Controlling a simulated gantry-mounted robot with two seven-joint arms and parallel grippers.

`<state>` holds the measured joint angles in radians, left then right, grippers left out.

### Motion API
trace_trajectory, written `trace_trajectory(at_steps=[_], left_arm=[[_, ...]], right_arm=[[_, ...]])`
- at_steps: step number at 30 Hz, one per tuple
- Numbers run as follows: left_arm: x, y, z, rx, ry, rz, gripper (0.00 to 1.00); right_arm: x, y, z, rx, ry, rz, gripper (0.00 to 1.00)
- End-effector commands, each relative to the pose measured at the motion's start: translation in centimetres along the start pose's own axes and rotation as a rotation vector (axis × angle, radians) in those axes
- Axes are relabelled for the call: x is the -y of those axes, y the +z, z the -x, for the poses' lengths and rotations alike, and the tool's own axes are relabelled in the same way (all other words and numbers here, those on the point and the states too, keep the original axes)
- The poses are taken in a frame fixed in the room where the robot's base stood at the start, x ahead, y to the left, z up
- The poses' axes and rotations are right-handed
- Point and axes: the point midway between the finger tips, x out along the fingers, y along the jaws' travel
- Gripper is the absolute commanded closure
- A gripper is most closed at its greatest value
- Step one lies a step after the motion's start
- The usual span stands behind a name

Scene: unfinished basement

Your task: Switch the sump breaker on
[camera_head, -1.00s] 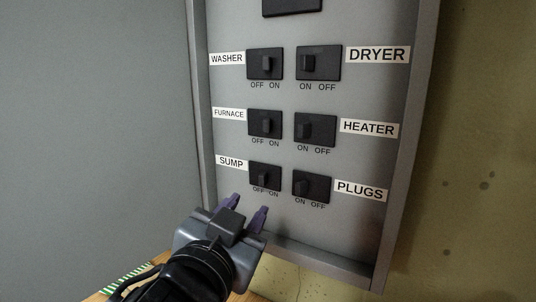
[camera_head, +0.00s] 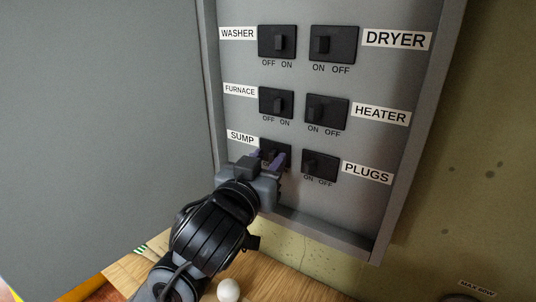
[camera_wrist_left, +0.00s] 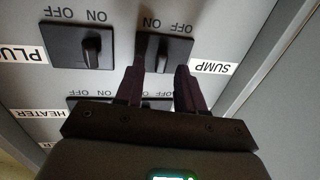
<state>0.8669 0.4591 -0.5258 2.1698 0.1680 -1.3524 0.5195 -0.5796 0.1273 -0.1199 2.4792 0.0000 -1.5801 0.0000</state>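The sump breaker (camera_wrist_left: 180,48) is a black switch plate beside the SUMP label (camera_head: 242,137) on the grey panel. It appears upside down in the left wrist view, and my gripper partly hides it in the head view. My left gripper (camera_head: 267,157) is at this breaker, its purple fingers apart. In the left wrist view the fingers (camera_wrist_left: 158,88) reach onto the plate's lower part, with the switch's toggle between them. Whether they touch the toggle, and which side it rests on, I cannot tell. My right gripper is not in view.
The plugs breaker (camera_head: 321,166) sits close to the right of my fingers. The furnace breaker (camera_head: 267,101) is just above, with the heater breaker (camera_head: 341,112) beside it. The panel's raised side and bottom edges surround them. A wooden surface (camera_head: 290,286) with a white ball (camera_head: 228,290) lies below.

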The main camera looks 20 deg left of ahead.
Motion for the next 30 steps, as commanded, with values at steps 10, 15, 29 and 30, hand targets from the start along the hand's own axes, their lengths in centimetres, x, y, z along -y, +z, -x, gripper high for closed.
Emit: trace_trajectory(at_steps=[10, 15, 29, 30], left_arm=[[0.0, 0.1, -0.7, 0.0, 0.001, -0.001, 0.62], [0.0, 0.0, -0.7, 0.0, 0.001, -0.001, 0.76], [-0.1, 0.3, -0.8, -0.003, -0.008, -0.001, 1.0], [-0.2, 0.5, -0.8, -0.002, -0.014, -0.002, 1.0]], right_arm=[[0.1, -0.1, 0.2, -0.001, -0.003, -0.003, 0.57], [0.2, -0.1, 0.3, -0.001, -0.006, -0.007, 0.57], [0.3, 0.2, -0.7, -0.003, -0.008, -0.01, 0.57], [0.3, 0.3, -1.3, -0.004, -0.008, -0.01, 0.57]])
